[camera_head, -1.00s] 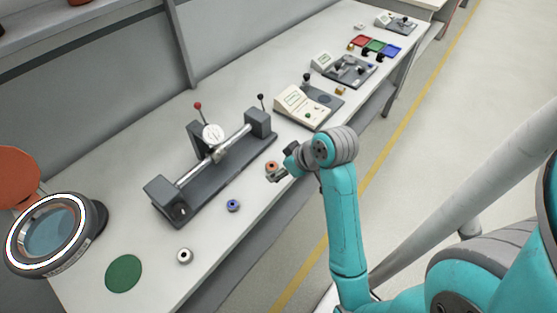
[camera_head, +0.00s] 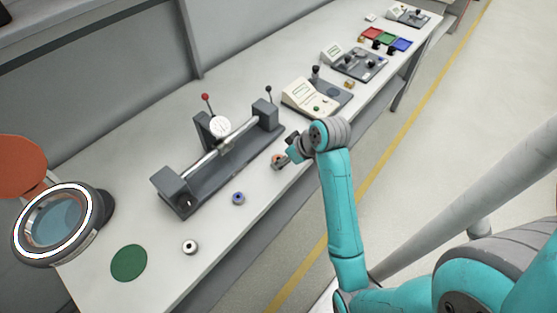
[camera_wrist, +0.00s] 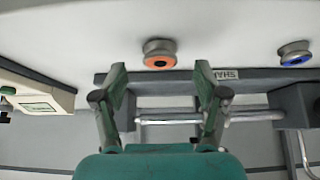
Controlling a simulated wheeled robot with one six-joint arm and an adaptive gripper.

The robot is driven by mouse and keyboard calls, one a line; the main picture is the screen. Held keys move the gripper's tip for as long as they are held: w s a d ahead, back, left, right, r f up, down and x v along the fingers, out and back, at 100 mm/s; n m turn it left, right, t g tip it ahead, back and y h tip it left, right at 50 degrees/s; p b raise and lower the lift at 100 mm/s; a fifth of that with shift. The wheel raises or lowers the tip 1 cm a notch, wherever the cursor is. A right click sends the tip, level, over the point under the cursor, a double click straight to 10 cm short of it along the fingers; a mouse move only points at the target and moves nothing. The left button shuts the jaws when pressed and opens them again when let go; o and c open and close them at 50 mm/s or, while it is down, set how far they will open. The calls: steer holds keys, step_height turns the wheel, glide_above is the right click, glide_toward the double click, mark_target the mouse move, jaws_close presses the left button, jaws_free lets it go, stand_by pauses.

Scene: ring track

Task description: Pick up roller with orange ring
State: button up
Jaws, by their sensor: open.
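The roller with the orange ring (camera_wrist: 159,54) stands on the white table in the wrist view, just beyond my open fingertips and between their lines. In the head view the same roller (camera_head: 278,160) is partly hidden by my gripper (camera_head: 287,157). In the wrist view my gripper (camera_wrist: 162,82) is open, with nothing between its fingers. A roller with a blue ring (camera_head: 238,198) stands nearer the camera on the table, and it also shows in the wrist view (camera_wrist: 294,54). A third roller with a dark centre (camera_head: 190,247) stands nearer still.
A dark bench fixture with a metal shaft (camera_head: 221,145) lies behind the rollers. A beige instrument (camera_head: 309,97) stands beyond my gripper. A ring-lit magnifier (camera_head: 96,207), a green disc (camera_head: 129,263) and an orange disc (camera_head: 22,165) are at left. The table's front strip is mostly clear.

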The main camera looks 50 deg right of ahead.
steer(key=shift+x, duration=1.35)
steer(key=c, duration=1.3)
steer(key=shift+r, duration=0.1)
steer(key=shift+c, duration=0.2)
